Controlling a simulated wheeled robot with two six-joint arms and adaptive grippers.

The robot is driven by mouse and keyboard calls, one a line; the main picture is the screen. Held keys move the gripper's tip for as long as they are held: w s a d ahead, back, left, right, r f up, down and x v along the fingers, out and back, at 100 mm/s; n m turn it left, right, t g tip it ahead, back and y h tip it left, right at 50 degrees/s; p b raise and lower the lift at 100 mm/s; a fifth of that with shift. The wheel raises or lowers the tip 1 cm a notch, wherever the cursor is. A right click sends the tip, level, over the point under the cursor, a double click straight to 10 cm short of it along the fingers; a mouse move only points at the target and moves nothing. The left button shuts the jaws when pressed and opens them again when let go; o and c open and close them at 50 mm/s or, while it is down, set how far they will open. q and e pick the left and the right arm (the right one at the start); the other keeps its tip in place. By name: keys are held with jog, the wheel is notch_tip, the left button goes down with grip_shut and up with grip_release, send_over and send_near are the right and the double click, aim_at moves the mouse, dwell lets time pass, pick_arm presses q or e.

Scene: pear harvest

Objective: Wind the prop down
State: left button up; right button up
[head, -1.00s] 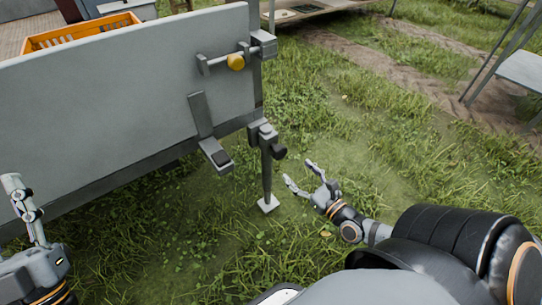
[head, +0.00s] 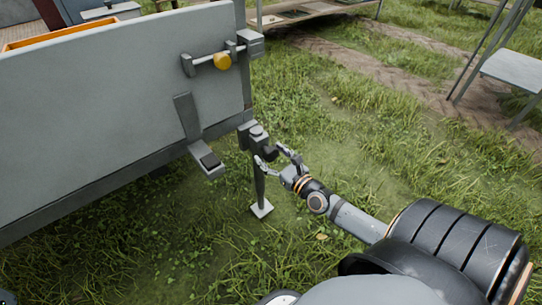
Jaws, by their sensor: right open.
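The prop (head: 261,190) is a grey leg at the near corner of the grey trailer. Its square foot plate (head: 262,208) is at the grass; I cannot tell whether it touches the ground. A dark crank knob (head: 271,153) sticks out to the right from the prop's upper part. My right gripper (head: 271,155) is open, with its fingers on either side of the knob. I cannot tell whether they touch it. My left gripper is out of view.
The trailer's grey side panel (head: 95,100) fills the left, with a yellow-knobbed latch (head: 222,61) and a step-like bracket (head: 208,160). An orange crate (head: 60,34) stands behind it. A grey table (head: 512,72) is at the right. Open grass lies between.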

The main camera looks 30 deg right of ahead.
jog(key=c, duration=1.2)
jog(key=shift+o, duration=0.2)
jog(key=shift+n, duration=0.3)
